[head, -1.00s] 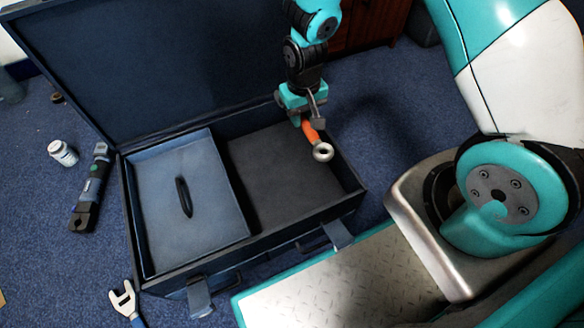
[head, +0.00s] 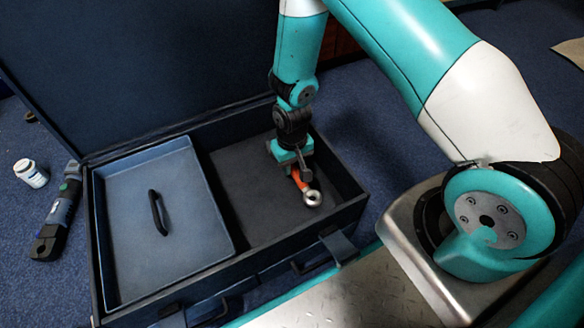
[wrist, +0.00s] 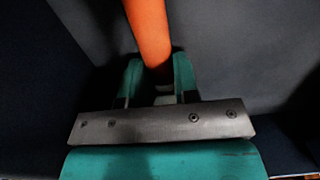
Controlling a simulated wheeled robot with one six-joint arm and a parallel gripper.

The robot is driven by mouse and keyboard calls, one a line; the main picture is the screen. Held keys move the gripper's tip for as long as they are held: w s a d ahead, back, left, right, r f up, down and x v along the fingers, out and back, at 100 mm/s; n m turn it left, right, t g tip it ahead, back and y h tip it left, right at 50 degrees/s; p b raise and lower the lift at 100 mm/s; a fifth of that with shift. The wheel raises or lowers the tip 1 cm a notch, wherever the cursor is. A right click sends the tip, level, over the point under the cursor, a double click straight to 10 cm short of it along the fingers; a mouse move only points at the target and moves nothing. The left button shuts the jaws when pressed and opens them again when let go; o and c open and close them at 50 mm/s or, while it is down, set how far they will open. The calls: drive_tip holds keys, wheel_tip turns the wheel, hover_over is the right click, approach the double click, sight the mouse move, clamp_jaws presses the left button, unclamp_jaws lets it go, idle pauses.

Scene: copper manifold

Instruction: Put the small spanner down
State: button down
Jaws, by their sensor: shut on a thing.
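The small spanner has an orange handle (head: 299,181) and a grey ring end (head: 312,197). My gripper (head: 295,172) is shut on the orange handle, and the ring end sticks out toward the front right. In the head view, gripper and spanner are inside the right, dark compartment (head: 250,188) of the open blue case. In the wrist view the orange handle (wrist: 148,30) runs up from between the teal fingers (wrist: 155,85). I cannot tell whether the spanner touches the compartment floor.
The case's left side holds a blue tray (head: 205,215) with a black handle (head: 157,212). The case's lid (head: 130,60) stands open behind. A white bottle (head: 31,173) and a dark tool (head: 57,215) lie on the carpet at left. The compartment has free room left of my gripper.

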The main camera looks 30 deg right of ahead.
drive_tip(key=shift+f, duration=0.1)
drive_tip(key=c, duration=0.9)
unclamp_jaws()
drive_tip(key=shift+o, duration=0.2)
